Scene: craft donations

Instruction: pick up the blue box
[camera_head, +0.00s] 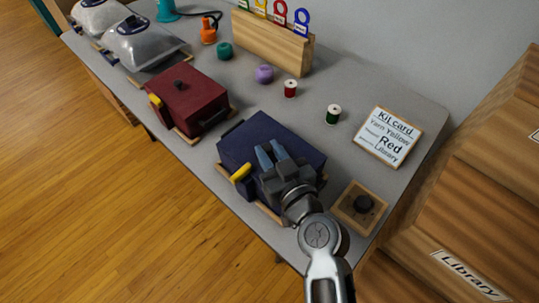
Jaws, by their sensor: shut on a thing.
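The blue box (246,143) sits on the grey table, on a thin wooden base, with a yellow piece (241,172) at its front left. My gripper (271,153) reaches over the right part of its lid from the lower right. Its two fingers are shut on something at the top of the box. The fingers and wrist hide what is gripped, most likely the lid's knob, and also hide the box's right front corner. I cannot tell whether the box is raised off its base.
A dark red box (188,97) stands to the left. Behind are thread spools (333,114), a purple yarn ball (264,74) and a wooden rack (272,44).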

